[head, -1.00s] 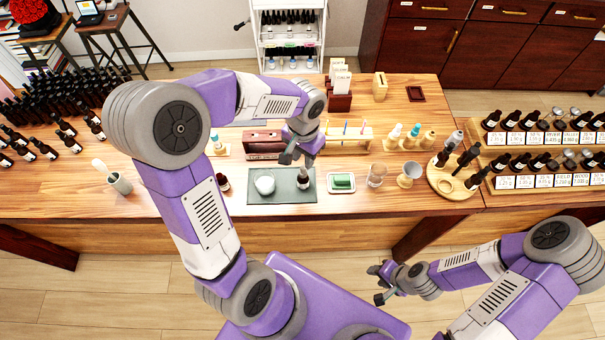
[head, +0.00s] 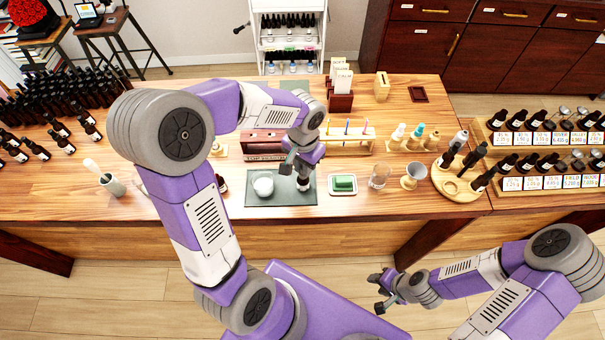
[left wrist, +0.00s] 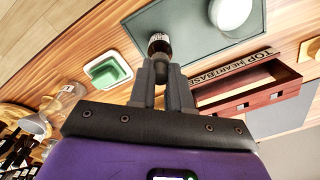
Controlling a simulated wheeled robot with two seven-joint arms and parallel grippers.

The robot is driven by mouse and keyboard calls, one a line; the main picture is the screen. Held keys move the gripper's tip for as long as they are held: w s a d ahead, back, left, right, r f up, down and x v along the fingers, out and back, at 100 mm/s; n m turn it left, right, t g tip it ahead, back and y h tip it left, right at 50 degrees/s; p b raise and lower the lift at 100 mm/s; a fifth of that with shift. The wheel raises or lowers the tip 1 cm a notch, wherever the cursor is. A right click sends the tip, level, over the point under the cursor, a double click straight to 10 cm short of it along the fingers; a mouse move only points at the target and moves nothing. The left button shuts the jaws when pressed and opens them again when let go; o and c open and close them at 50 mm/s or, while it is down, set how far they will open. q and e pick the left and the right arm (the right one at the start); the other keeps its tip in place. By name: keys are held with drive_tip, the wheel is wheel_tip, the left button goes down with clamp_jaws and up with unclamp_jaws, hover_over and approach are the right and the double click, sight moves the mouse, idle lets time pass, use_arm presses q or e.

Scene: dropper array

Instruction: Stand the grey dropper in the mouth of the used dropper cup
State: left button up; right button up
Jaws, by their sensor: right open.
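A small dark bottle (left wrist: 160,42) stands on the dark green mat (head: 240,190). A grey dropper bulb (left wrist: 158,68) shows at the bottle's top, between my left gripper's fingertips in the left wrist view. My left gripper (head: 298,168) is low over the mat and hides most of the bottle in the head view; whether its fingers press on the bulb is unclear. My right gripper (head: 378,292) is open and empty in front of the table.
A white jar (head: 263,186) shares the mat. A wooden box (head: 262,146) is behind. Many bottles crowd the far left.

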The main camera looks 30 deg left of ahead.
use_arm(q)
drive_tip(key=shift+r, duration=0.25)
drive_tip(key=shift+r+p, duration=0.4)
drive_tip(key=shift+p, duration=0.05)
wheel_tip(320, 180, up, 8)
drive_tip(key=p, duration=0.6)
drive_tip(key=shift+p, duration=0.3)
idle(1.4)
